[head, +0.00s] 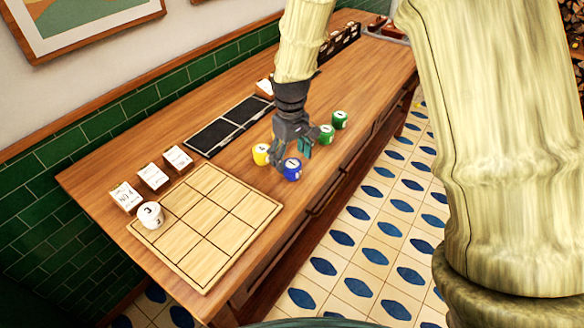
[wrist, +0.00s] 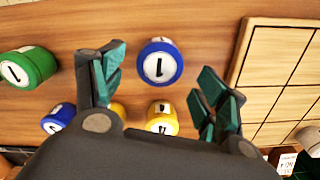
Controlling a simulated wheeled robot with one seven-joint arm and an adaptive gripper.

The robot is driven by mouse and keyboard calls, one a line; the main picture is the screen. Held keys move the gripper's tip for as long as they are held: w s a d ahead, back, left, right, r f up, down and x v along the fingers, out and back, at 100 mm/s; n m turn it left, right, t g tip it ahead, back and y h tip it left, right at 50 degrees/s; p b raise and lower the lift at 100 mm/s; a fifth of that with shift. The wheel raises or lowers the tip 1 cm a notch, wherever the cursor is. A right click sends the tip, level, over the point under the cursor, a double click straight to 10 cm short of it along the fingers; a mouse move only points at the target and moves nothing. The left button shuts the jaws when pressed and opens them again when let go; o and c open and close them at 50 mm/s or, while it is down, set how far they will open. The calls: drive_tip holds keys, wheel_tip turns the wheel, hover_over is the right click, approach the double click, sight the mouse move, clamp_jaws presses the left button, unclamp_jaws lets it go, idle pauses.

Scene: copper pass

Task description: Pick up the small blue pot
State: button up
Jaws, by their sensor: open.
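A blue pot (head: 292,170) with a white label stands on the wooden table, just below my gripper (head: 289,154). In the wrist view this blue pot (wrist: 160,64) carries a 1 and shows between the fingertips of my gripper (wrist: 163,68), which is open and empty. A second blue pot (wrist: 57,118) shows left of the left finger in the wrist view, partly cut off by my gripper body; it is hidden in the head view. I cannot tell which blue pot is smaller.
A yellow pot (head: 260,154) stands close to the blue one. Green pots (head: 326,134) stand to the right. A gridded wooden board (head: 205,225) with a white pot (head: 151,214) lies left. Small label cards (head: 152,176) and a black tray (head: 222,127) sit at the wall side.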

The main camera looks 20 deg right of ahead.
sight(291, 163)
drive_tip(key=shift+d+f+p, duration=0.1)
drive_tip(key=shift+f+p, duration=0.3)
drive_tip(key=shift+f, duration=1.35)
drive_tip(key=shift+c, duration=0.2)
drive_tip(key=c, duration=1.2)
drive_tip(key=shift+o, duration=0.2)
drive_tip(key=shift+r, duration=0.2)
